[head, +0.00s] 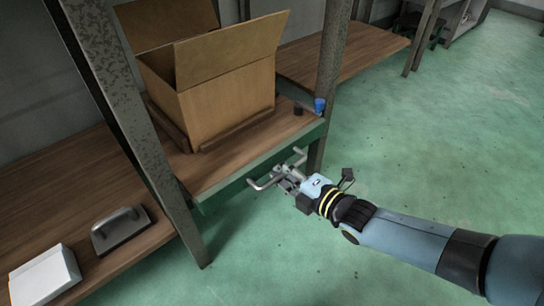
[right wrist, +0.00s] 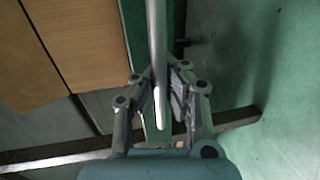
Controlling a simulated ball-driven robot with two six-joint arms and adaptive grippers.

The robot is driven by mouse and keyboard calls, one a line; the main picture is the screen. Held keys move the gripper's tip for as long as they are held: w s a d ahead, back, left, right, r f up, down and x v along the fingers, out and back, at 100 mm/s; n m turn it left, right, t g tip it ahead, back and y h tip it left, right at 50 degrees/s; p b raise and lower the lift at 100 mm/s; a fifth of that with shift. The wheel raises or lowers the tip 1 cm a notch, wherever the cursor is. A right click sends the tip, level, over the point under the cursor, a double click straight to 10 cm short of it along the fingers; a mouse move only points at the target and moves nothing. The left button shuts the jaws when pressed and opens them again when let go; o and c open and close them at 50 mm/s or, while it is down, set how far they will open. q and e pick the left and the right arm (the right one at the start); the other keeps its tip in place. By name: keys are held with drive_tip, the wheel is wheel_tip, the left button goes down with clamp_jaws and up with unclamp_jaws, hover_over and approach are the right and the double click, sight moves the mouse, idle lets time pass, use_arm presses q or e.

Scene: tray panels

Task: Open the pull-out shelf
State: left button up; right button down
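The pull-out shelf (head: 222,172) has a wooden top and a green front edge, and sits between two grey posts. Its front edge passes in front of the right post; how far out it stands is hard to tell. A metal bar handle (head: 262,183) runs along the front, and it also shows in the right wrist view (right wrist: 158,40). My right gripper (head: 286,177) is at the handle, with one finger on each side of the bar. In the right wrist view its fingertips (right wrist: 161,72) close in on the bar. My left gripper is out of view.
An open cardboard box (head: 228,98) stands on the shelf, with a blue item (head: 319,105) and a small dark item (head: 298,109) near the right corner. A white box (head: 45,278) and a trowel-like tool (head: 118,228) lie on the wooden surface at left. The green floor in front is clear.

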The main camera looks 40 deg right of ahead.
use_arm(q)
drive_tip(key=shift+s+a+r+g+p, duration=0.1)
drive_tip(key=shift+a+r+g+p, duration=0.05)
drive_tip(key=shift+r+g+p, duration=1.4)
use_arm(e)
drive_tip(key=f+v, duration=0.2)
drive_tip(key=v, duration=1.1)
drive_tip(key=s+f+v, duration=0.1)
drive_tip(key=f+v, duration=0.2)
drive_tip(key=v, duration=1)
drive_tip(key=shift+s+d+b, duration=0.3)
drive_tip(key=shift+s, duration=0.1)
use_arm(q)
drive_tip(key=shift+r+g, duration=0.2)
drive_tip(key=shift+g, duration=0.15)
use_arm(e)
drive_tip(key=c, duration=1.3)
unclamp_jaws()
drive_tip(key=shift+f, duration=0.1)
drive_tip(key=shift+c, duration=0.2)
drive_tip(key=v, duration=1.2)
